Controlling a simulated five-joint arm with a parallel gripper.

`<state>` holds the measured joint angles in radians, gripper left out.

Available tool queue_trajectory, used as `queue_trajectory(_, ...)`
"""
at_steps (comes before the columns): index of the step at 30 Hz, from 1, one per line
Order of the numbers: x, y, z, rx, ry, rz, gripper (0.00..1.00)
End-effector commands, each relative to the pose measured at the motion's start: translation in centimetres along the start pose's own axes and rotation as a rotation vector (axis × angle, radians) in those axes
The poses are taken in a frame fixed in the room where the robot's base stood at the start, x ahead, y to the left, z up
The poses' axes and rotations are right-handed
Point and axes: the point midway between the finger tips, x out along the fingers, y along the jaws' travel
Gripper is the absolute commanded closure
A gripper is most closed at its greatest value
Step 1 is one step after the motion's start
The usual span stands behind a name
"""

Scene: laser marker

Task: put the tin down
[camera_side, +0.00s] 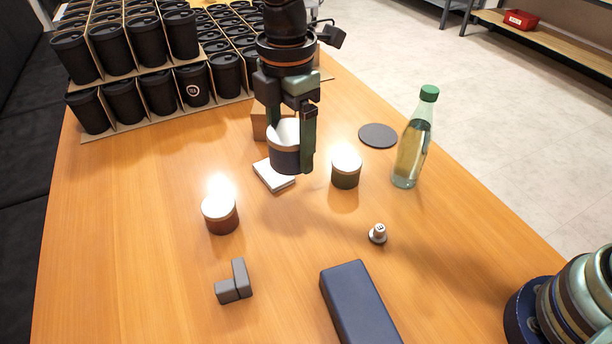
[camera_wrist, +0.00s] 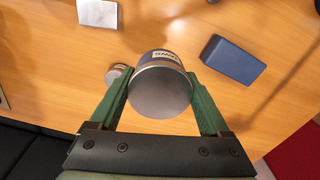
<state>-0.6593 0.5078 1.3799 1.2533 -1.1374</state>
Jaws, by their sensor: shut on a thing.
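My gripper (camera_side: 290,150) is shut on a dark blue tin (camera_side: 284,157) with a pale lid, held upright between green fingers. In the wrist view the tin (camera_wrist: 160,92) sits between both fingertips, its round silver end facing the camera and a white label partly showing. In the side view the tin overlaps a white square block (camera_side: 270,178) on the table; contact between them cannot be told. A pale square block also shows in the wrist view (camera_wrist: 98,12), apart from the tin.
A green tin (camera_side: 346,172) stands right of my gripper, a red tin (camera_side: 220,214) front left. A bottle (camera_side: 412,150), dark disc (camera_side: 378,136), small knob (camera_side: 378,234), grey blocks (camera_side: 235,284) and blue box (camera_side: 358,303) surround clear wood. Trays of black cups (camera_side: 150,93) stand behind.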

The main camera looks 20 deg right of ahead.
Motion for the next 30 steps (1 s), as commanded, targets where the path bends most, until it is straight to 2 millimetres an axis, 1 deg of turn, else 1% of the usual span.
queue_trajectory(1, -0.6, 0.0, 0.0, 0.000, 0.001, 0.001, 0.84)
queue_trajectory(5, -1.4, 0.6, 0.9, 0.006, 0.000, 0.001, 0.84)
queue_trajectory(8, -1.6, 2.0, 3.2, 0.015, 0.000, 0.001, 0.84)
queue_trajectory(11, -1.7, 3.8, 6.9, 0.027, 0.000, -0.001, 0.84)
queue_trajectory(12, -1.8, 4.6, 8.7, 0.031, 0.000, 0.000, 0.84)
queue_trajectory(14, -1.9, 5.7, 11.5, 0.038, 0.000, 0.000, 0.84)
queue_trajectory(15, -1.9, 6.3, 13.4, 0.041, 0.000, 0.000, 0.84)
queue_trajectory(17, -2.0, 7.0, 16.3, 0.046, 0.000, -0.001, 0.84)
queue_trajectory(18, -2.0, 7.4, 18.2, 0.050, 0.000, 0.000, 0.84)
queue_trajectory(20, -2.1, 7.8, 21.2, 0.054, 0.000, -0.001, 0.84)
queue_trajectory(21, -2.1, 8.0, 23.0, 0.057, 0.000, 0.000, 0.84)
queue_trajectory(24, -2.2, 8.1, 27.3, 0.064, 0.000, -0.001, 0.84)
queue_trajectory(27, -2.2, 7.9, 30.6, 0.068, 0.000, -0.001, 0.84)
queue_trajectory(30, -2.3, 7.7, 32.9, 0.069, 0.000, 0.000, 0.84)
